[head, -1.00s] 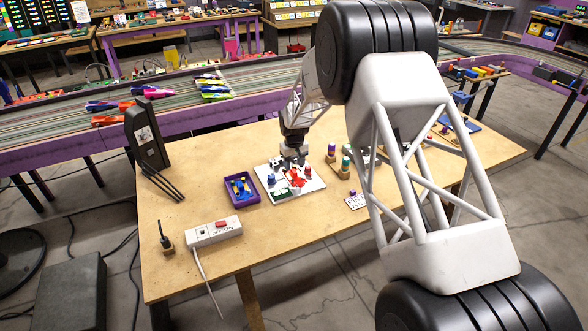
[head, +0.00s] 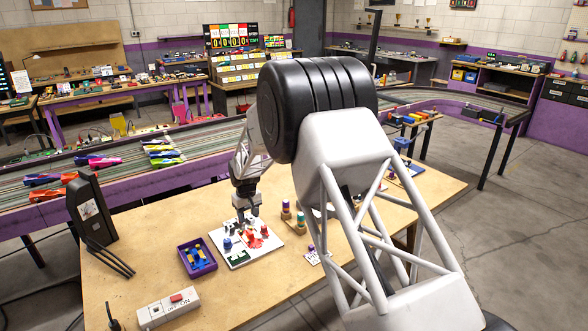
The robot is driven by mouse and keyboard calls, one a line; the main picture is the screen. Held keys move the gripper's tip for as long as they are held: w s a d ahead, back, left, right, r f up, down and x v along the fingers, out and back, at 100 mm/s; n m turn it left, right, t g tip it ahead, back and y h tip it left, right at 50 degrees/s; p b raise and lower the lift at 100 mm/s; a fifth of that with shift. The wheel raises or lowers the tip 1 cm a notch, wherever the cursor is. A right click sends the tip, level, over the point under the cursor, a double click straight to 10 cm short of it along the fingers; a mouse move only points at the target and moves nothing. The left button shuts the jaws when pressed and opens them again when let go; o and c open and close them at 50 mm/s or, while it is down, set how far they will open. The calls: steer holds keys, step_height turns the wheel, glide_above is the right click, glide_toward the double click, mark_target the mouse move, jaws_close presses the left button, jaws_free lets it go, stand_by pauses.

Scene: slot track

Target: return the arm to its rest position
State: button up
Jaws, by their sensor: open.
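My gripper (head: 246,212) is at the end of my bent arm, pointing down above the back part of a white board (head: 237,261) on the wooden table. It looks empty, and its fingers are apart, though they are small in the view. The board carries red pieces (head: 256,236), a blue piece (head: 227,243) and a dark green piece (head: 237,257). I cannot tell whether the fingertips touch anything on the board. My arm's large upper links cover the right middle of the table.
A purple tray (head: 197,263) with blue and yellow parts sits left of the board. A black upright box (head: 90,212) and a white power strip (head: 168,308) are at the left. Small pegs (head: 286,208) stand right of the board. The slot track (head: 110,165) runs behind the table.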

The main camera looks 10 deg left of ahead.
steer(key=s+d+r+m, duration=0.1)
steer(key=s+d+r, duration=0.1)
steer(key=d+r, duration=0.55)
steer(key=s+d+r+m, duration=0.1)
steer(key=s+d+r, duration=0.2)
steer(key=d+r, duration=0.45)
steer(key=s+d+r+m+t, duration=0.1)
steer(key=s+d+r, duration=0.5)
steer(key=d, duration=0.3)
steer(key=s+d+r+m, duration=0.1)
steer(key=s+d+r, duration=0.45)
steer(key=d, duration=0.25)
steer(key=s+d+r+m+t, duration=0.1)
steer(key=s+d+r, duration=0.1)
steer(key=s+d, duration=0.5)
steer(key=s+d+r+m, duration=0.2)
steer(key=s+d, duration=0.3)
steer(key=s, duration=0.4)
steer(key=s+d+f+m, duration=0.1)
steer(key=s+d, duration=0.2)
steer(key=s, duration=0.6)
steer(key=s+d+f+m, duration=0.1)
steer(key=s+d, duration=0.3)
steer(key=s, duration=0.6)
steer(key=shift+s+f+t, duration=0.15)
steer(key=shift+f+t, duration=0.15)
steer(key=shift+f, duration=0.3)
steer(key=shift+o, duration=0.4)
steer(key=shift+d, duration=0.1)
